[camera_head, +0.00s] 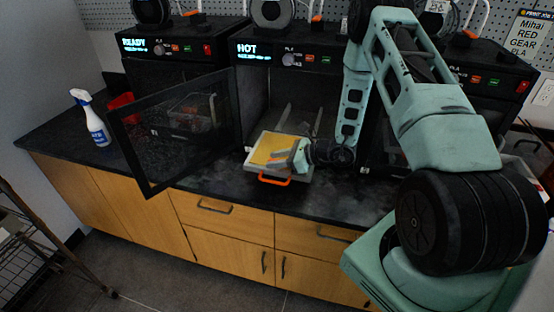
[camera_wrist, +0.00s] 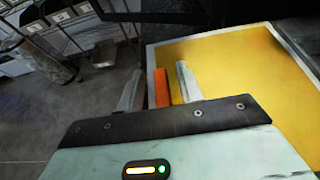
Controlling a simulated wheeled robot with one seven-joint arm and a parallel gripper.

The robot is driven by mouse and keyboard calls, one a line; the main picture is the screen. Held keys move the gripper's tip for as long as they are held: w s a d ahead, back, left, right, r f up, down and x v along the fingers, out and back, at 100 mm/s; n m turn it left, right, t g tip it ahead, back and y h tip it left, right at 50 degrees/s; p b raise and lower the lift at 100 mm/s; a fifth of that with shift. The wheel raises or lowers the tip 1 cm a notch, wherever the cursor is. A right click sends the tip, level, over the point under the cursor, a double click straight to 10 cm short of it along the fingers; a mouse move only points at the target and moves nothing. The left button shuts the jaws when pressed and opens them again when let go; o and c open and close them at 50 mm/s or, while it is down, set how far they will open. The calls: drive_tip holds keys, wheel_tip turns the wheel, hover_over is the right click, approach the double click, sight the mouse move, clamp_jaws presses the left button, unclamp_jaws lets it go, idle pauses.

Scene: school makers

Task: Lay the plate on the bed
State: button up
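The plate (camera_head: 268,147), a flat yellow panel, lies at the mouth of the middle machine, marked HOT. It seems to lie flat on the light grey bed (camera_head: 251,164), whose rim shows around it. An orange handle (camera_head: 274,180) is at the bed's front. My gripper (camera_head: 285,156) is low at the plate's right front. In the wrist view the plate (camera_wrist: 240,62) fills the right side. There my gripper (camera_wrist: 158,82) has its fingers apart, with an orange strip (camera_wrist: 162,88) between them and visible gaps beside it. Any contact below is hidden.
The middle machine's dark glass door (camera_head: 175,130) stands open to the left over the black counter (camera_head: 55,135). Other machines flank the middle one. A wire rack (camera_head: 30,230) stands at lower left.

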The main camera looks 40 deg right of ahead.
drive_tip(key=shift+r, duration=0.2)
drive_tip(key=b+v, duration=0.2)
drive_tip(key=v, duration=0.9)
drive_tip(key=shift+d+f+b, duration=0.1)
drive_tip(key=shift+b, duration=0.2)
drive_tip(key=shift+s+d, duration=0.1)
drive_tip(key=shift+s, duration=0.15)
drive_tip(key=s+a+r+n+g+y, duration=0.1)
drive_tip(key=s+a+r+n+g, duration=0.15)
drive_tip(key=a+n+g, duration=0.4)
drive_tip(key=s+a+r+n+g+y, duration=0.1)
drive_tip(key=s+a+r+n, duration=0.2)
drive_tip(key=a, duration=0.6)
drive_tip(key=s+a+r+n+g+y, duration=0.1)
drive_tip(key=s+a+r+n+g, duration=0.2)
drive_tip(key=a+n, duration=0.4)
drive_tip(key=s+a+r+n+h, duration=0.3)
drive_tip(key=s+a+n+h, duration=0.2)
drive_tip(key=n, duration=0.5)
drive_tip(key=s+a+r+n+h, duration=0.2)
drive_tip(key=s+a+n+h, duration=0.3)
drive_tip(key=s+n, duration=0.3)
drive_tip(key=shift+s+a+r+n+h, duration=0.2)
drive_tip(key=shift+s+r+n+h, duration=0.15)
drive_tip(key=shift+n, duration=0.5)
